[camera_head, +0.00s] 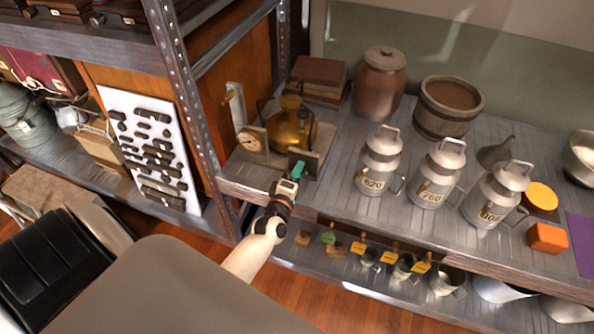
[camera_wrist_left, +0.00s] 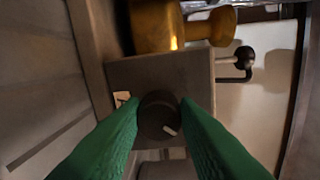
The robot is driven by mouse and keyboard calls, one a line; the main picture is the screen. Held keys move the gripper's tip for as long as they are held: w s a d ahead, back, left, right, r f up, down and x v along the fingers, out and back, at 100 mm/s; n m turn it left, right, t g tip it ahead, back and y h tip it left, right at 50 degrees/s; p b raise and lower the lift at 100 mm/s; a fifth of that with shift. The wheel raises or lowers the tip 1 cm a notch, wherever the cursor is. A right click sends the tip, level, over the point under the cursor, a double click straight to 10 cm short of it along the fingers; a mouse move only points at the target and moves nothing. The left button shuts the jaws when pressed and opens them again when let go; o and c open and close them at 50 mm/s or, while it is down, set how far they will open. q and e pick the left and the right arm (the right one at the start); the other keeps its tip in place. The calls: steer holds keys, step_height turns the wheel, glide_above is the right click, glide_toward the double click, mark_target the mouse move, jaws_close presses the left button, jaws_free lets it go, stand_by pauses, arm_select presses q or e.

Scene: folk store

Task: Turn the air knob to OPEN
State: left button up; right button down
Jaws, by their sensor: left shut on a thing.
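The dark round air knob (camera_wrist_left: 159,117) with a pale pointer mark sits on a grey-brown panel (camera_wrist_left: 160,72) in the left wrist view. The pointer mark slants toward the lower right. A small pale label (camera_wrist_left: 121,98) is at the knob's left; I cannot read it. My left gripper (camera_wrist_left: 159,124) has its green fingertips on both sides of the knob and is shut on it. In the head view my left gripper (camera_head: 297,170) reaches the front of the brass apparatus (camera_head: 293,124) on the shelf, and the knob is hidden there. My right gripper is not in view.
A round gauge (camera_head: 250,140) stands left of the brass apparatus. Several grey milk cans, one a numbered can (camera_head: 379,160), stand to its right. A metal shelf post (camera_head: 185,95) rises close on the left.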

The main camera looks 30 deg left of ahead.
arm_select(q)
steer(key=shift+f+m, duration=0.1)
steer(key=shift+m, duration=0.4)
steer(key=o, duration=1)
steer(key=shift+s, duration=0.1)
steer(key=v, duration=1.2)
steer(key=shift+d+b, duration=0.1)
steer(key=shift+b, duration=0.3)
